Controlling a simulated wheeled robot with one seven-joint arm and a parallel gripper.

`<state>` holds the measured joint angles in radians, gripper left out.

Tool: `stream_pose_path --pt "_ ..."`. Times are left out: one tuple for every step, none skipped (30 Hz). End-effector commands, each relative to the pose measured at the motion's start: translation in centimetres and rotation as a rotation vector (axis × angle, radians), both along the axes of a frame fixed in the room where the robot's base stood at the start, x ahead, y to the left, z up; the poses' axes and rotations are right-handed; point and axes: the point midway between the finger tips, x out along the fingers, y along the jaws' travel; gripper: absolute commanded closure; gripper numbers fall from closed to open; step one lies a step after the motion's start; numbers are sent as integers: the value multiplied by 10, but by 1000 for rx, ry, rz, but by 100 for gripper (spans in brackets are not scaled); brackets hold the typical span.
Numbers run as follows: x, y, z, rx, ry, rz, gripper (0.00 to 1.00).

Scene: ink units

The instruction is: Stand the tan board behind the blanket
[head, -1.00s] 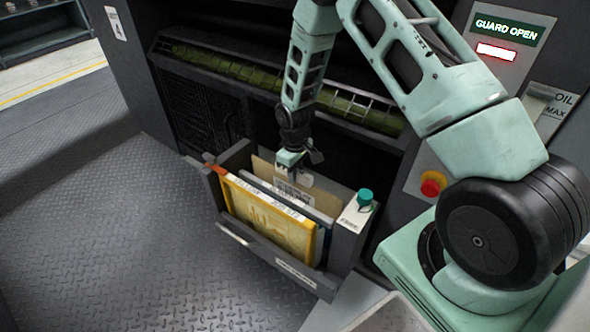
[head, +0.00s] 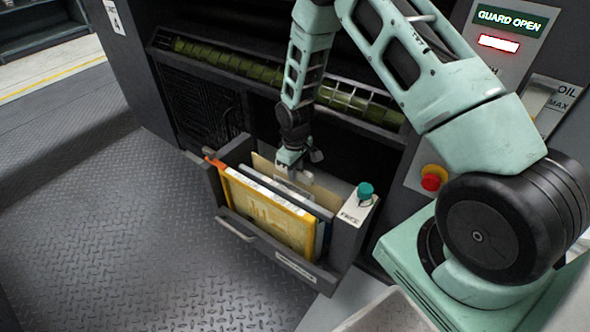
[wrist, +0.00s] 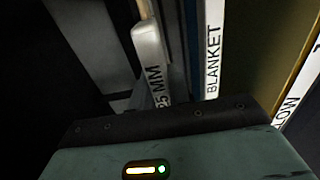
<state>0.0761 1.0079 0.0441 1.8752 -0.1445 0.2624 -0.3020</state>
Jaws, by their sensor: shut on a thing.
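The tan board (head: 262,164) stands in an open dark drawer (head: 345,238), at the back of its contents. My gripper (head: 295,176) is over its upper edge near the middle and shut on it; the fingers hide part of its white label. The blanket shows in the wrist view as a white edge marked BLANKET (wrist: 213,55). In the head view it lies between the tan board and a yellow board (head: 268,218), mostly hidden. The tan board's lower edge is hidden in the drawer, so I cannot tell whether it touches the bottom.
A teal knob (head: 364,190) sticks up at the drawer's right end, and an orange piece (head: 213,161) sits at its left corner. A caged green roller (head: 345,117) runs above and behind. A red button (head: 431,182) is at right. The floor at left is clear.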

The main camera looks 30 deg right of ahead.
Motion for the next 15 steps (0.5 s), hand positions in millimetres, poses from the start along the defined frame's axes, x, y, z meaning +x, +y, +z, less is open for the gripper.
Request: stream_pose_path --pt "0 0 -1 0 0 0 100" --pt "0 0 -1 0 0 0 100" --pt "0 0 -2 0 -1 0 100" --pt "0 0 -2 0 -1 0 100" --pt "0 0 -2 0 -1 0 100" --pt "0 0 -2 0 -1 0 100" --pt "0 0 -2 -1 -1 0 100" --pt "0 0 -2 0 -1 0 100" --pt "0 0 -2 0 -1 0 100" --pt "0 0 -2 0 -1 0 79" --pt "0 0 -2 0 -1 0 71" --pt "0 0 -2 0 -1 0 60" --pt "0 0 -2 0 -1 0 57" --pt "0 0 -2 0 -1 0 57" --pt "0 0 -2 0 -1 0 57"
